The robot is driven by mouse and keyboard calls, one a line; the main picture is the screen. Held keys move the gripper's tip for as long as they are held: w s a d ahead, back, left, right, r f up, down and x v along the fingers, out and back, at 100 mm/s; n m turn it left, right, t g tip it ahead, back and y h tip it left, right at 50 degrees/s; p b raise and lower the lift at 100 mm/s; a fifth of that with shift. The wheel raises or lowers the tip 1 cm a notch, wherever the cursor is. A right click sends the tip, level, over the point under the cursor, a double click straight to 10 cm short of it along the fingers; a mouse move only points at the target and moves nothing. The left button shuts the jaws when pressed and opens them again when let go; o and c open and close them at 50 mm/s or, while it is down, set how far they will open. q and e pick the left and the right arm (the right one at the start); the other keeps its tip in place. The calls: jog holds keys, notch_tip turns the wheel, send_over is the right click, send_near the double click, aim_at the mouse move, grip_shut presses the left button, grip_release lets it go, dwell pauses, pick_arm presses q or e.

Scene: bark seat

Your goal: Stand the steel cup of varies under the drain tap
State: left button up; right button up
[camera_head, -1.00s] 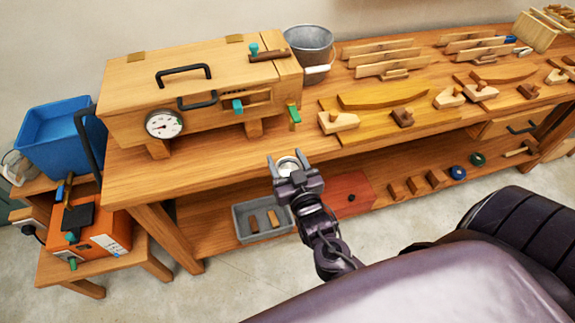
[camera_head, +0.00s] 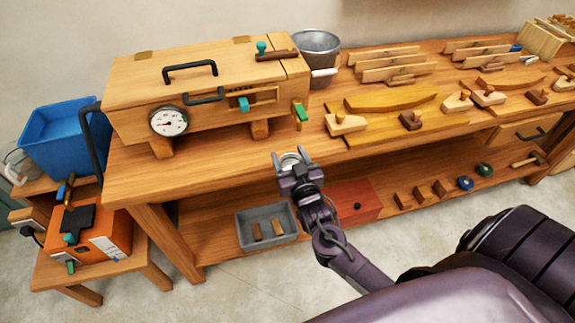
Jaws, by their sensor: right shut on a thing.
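The steel cup (camera_head: 290,160) shows as a small round silvery rim between the fingers of my right gripper (camera_head: 291,157). That gripper is shut on it, and the gripper body hides most of the cup. They are at the front edge of the bench top, below the tap in the picture. The drain tap appears to be the green-handled fitting (camera_head: 300,114) at the right front end of the wooden steam box (camera_head: 210,100). The cup is apart from the tap; whether it touches the bench I cannot tell. My left gripper is not in view.
A metal bucket (camera_head: 317,50) stands behind the box's right end. Wooden forms and planes (camera_head: 346,124) fill the bench to the right. A grey tray (camera_head: 245,237) and a red box (camera_head: 350,205) sit on the lower shelf. The bench strip (camera_head: 215,165) before the box is bare.

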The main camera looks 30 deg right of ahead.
jog(key=shift+w+d+f+b, duration=0.55)
jog(key=shift+w+f+b, duration=0.05)
jog(key=shift+w, duration=0.05)
jog(key=shift+w+d+r, duration=0.1)
jog(key=shift+w+d, duration=0.7)
jog(key=shift+w, duration=0.1)
jog(key=shift+w+d+b, duration=0.65)
jog(key=shift+w+d, duration=0.5)
jog(key=shift+w, duration=0.25)
jog(key=shift+w+d+b, duration=0.65)
jog(key=shift+w+d, duration=0.5)
jog(key=shift+w, duration=0.2)
jog(key=shift+f, duration=0.3)
jog(key=o, duration=1.1)
jog(key=shift+s+a+f, duration=0.15)
jog(key=shift+s, duration=0.35)
jog(key=s, duration=0.2)
jog(key=s+b, duration=0.1)
jog(key=s, duration=0.1)
jog(key=s+a, duration=0.1)
jog(key=s, duration=0.1)
jog(key=shift+s+a, duration=0.1)
jog(key=shift+s, duration=0.3)
